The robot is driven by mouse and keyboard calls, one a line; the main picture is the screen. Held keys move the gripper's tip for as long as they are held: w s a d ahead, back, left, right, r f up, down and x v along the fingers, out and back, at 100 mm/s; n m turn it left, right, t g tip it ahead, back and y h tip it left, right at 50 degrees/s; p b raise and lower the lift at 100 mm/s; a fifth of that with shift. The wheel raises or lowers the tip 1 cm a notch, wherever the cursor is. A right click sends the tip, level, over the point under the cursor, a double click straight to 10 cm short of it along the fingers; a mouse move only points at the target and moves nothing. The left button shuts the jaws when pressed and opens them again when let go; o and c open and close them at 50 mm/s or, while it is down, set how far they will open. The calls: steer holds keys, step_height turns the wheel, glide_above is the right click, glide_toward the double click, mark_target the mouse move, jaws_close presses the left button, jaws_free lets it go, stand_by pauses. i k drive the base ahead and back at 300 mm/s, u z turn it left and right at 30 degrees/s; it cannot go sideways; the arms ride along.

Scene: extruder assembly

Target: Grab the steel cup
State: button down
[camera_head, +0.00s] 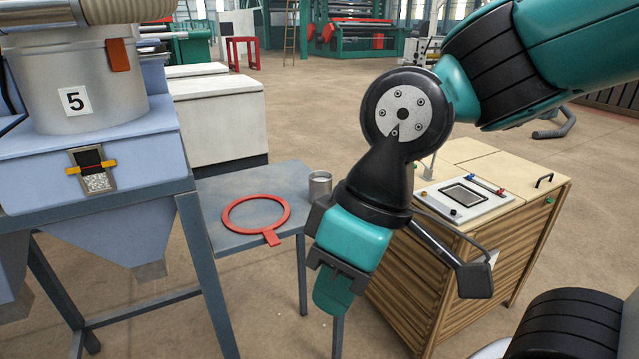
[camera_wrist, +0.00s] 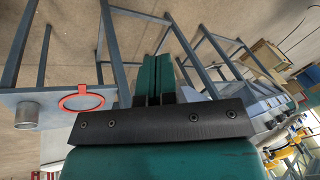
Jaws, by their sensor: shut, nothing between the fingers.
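The steel cup (camera_head: 320,184) stands upright on the grey side table (camera_head: 215,190), near its right edge. In the wrist view the cup (camera_wrist: 27,116) shows at the far left, on the table top (camera_wrist: 50,97). My gripper (camera_head: 332,300) hangs in front of the table and to the right of the cup, apart from it. In the wrist view my gripper's two teal fingers (camera_wrist: 155,75) lie together, with nothing between them. The arm partly overlaps the area just right of the cup in the head view.
A red ring with a tab (camera_head: 257,214) lies on the table left of the cup. A blue-grey machine with a "5" hopper (camera_head: 80,95) stands at the left. A wooden cabinet with a control panel (camera_head: 480,255) stands at the right, behind my arm. Open floor lies beyond.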

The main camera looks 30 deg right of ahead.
mark_target(320, 182)
steer(key=z, duration=0.45)
steer(key=k, duration=0.55)
steer(key=z, duration=0.95)
steer(key=i, duration=1.3)
steer(key=u, duration=0.85)
